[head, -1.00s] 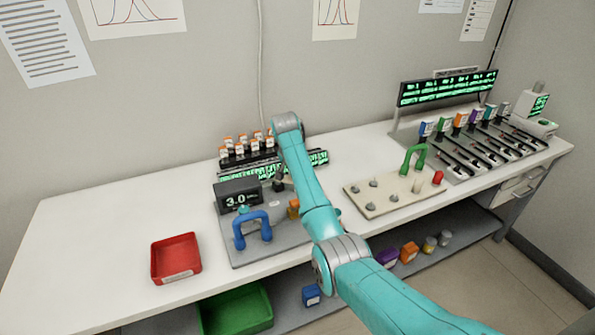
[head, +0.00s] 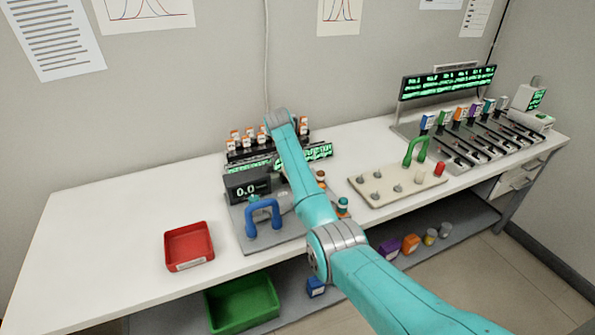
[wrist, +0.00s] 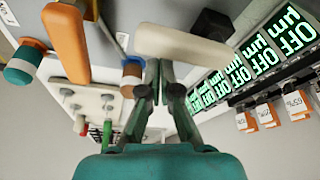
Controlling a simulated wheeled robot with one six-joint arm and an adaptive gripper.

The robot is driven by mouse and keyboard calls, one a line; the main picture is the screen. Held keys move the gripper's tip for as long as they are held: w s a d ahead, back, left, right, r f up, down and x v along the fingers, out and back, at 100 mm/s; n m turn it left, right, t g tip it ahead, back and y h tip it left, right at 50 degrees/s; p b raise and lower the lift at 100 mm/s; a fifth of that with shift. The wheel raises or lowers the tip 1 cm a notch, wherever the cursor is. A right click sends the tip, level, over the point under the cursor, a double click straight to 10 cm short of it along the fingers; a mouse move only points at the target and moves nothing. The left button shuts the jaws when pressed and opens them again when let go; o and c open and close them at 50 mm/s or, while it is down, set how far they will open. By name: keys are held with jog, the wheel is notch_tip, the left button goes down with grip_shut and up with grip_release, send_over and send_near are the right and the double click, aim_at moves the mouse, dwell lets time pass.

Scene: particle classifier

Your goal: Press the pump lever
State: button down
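In the wrist view a cream bar (wrist: 185,43) on a dark mount lies straight ahead of my gripper (wrist: 160,68). An orange bar (wrist: 66,42) is to its left. Neither is labelled, so I cannot tell for certain which is the pump lever. My gripper's two fingers are closed together at the tips with nothing visible between them. The tips are at or very near the cream bar; contact is unclear. In the head view my arm hides the gripper and both bars. The instrument display (head: 247,188) reads 0.0.
A blue handle (head: 262,218) stands on the grey plate, with a red tray (head: 190,246) to the left. To the right are a beige board (head: 385,196) with pegs and a green handle (head: 417,148). Orange-capped bottles (head: 250,140) stand behind.

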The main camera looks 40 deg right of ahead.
jog(key=shift+a+f, duration=0.1)
jog(key=shift+a, duration=0.35)
dwell(0.3)
jog(key=shift+d, duration=0.1)
jog(key=shift+s+d, duration=0.1)
jog(key=shift+d, duration=0.2)
jog(key=d, duration=0.1)
jog(key=d+r, duration=0.1)
jog(key=d, duration=0.1)
jog(key=shift+s+d, duration=0.15)
jog(key=shift+s, duration=0.05)
jog(key=v, duration=0.9)
jog(key=shift+w, duration=0.4)
jog(key=shift+d+r, duration=0.1)
